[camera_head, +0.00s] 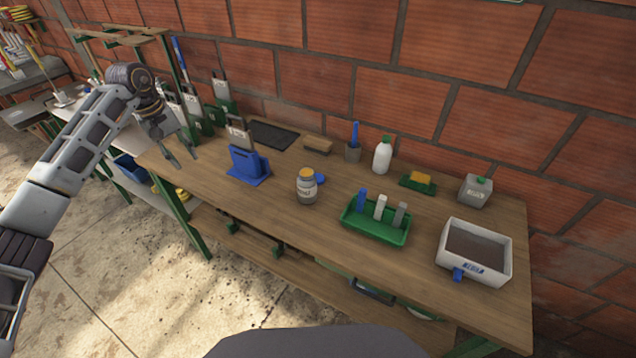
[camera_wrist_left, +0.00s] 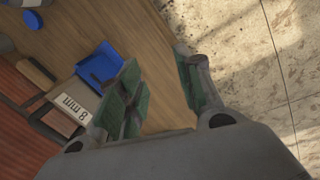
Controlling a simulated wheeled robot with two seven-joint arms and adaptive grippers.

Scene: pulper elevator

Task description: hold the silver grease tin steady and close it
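The silver grease tin (camera_head: 307,189) stands upright near the middle of the wooden workbench, its top open with yellow-orange contents showing. A round blue lid (camera_head: 319,178) lies on the bench just behind and right of the tin. My left gripper (camera_head: 181,155) hangs near the bench's left end, well left of the tin, with its fingers apart and nothing between them. The left wrist view shows its green-padded fingers (camera_wrist_left: 157,62) spread, with the lid (camera_wrist_left: 35,20) and part of the tin (camera_wrist_left: 27,3) at the upper left. My right gripper is not in view.
A blue holder (camera_head: 248,166) stands between my left gripper and the tin. A green tray (camera_head: 376,232) with upright sticks is right of the tin. Bench before the tin is clear.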

